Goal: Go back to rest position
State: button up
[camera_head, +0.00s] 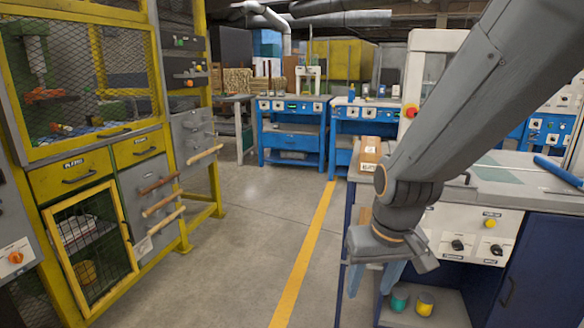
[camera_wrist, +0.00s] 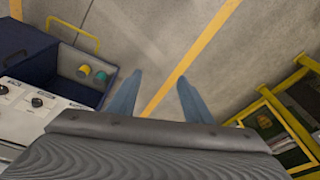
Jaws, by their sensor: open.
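My gripper (camera_wrist: 156,92) shows in the wrist view with its two blue-grey fingers apart and nothing between them but floor. In the head view my arm reaches in from the upper right and bends down, and my gripper (camera_head: 378,278) hangs pointing down beside the white and blue workbench (camera_head: 478,224). The fingers are partly hidden there by my wrist. The gripper is over the floor edge of the bench, and I cannot tell whether it touches anything.
A yellow-framed machine cabinet (camera_head: 85,178) with protruding wooden rods (camera_head: 160,205) stands at the left. A yellow line (camera_head: 305,255) crosses the open grey floor. Blue workstations (camera_head: 290,135) stand behind. Teal and yellow cups (camera_head: 399,299) sit on the bench's low shelf.

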jog(key=s+a+r+g+p, duration=0.1)
jog(key=s+r+g, duration=0.2)
jog(key=s, duration=0.7)
jog(key=d+r+m+p, duration=0.1)
jog(key=d+r+p, duration=0.4)
jog(key=p, duration=0.7)
jog(key=shift+s+r, duration=0.4)
jog(key=shift+r, duration=0.2)
